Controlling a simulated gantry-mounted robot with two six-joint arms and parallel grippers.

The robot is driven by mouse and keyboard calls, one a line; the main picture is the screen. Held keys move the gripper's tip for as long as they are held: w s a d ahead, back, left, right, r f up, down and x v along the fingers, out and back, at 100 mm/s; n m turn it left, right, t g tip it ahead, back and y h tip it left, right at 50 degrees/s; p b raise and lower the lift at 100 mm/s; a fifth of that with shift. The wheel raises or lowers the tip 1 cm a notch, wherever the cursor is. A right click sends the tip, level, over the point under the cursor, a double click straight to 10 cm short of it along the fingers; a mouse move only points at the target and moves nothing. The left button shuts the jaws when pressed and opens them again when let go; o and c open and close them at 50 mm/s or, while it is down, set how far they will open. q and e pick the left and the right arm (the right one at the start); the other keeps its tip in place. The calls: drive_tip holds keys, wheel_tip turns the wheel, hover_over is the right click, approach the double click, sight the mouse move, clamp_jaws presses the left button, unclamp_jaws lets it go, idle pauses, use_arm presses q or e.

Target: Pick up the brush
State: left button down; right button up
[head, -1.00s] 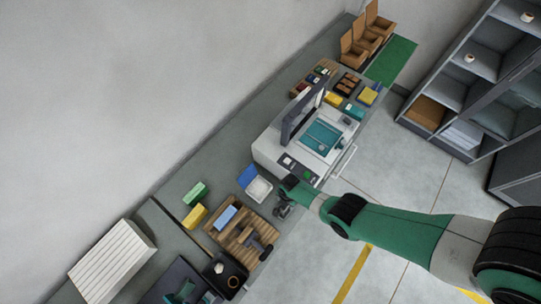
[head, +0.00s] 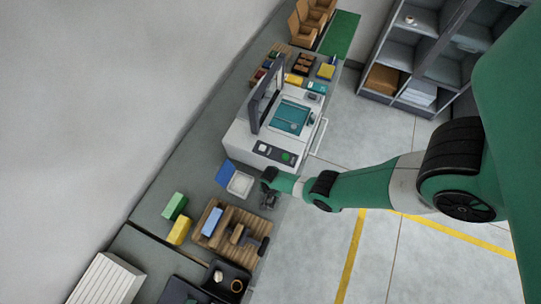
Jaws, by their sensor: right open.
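I cannot pick out the brush for certain. A dark-handled tool (head: 238,233) on the slatted wooden tray (head: 225,241) may be it, but it is small and its bristles do not show. My right gripper (head: 267,202) is open and empty over the bench's front edge, just above and right of the wooden tray in the picture and apart from the dark tool. My left gripper is not in view.
A blue block (head: 212,221) lies on the wooden tray. A white box with a blue lid (head: 240,184) and a grey-white press (head: 257,150) stand above it. Green (head: 174,206) and yellow (head: 180,230) blocks lie left. A dark tray (head: 228,279) lies below.

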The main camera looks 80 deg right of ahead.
drive_tip(key=shift+r, duration=0.1)
clamp_jaws()
idle(0.4)
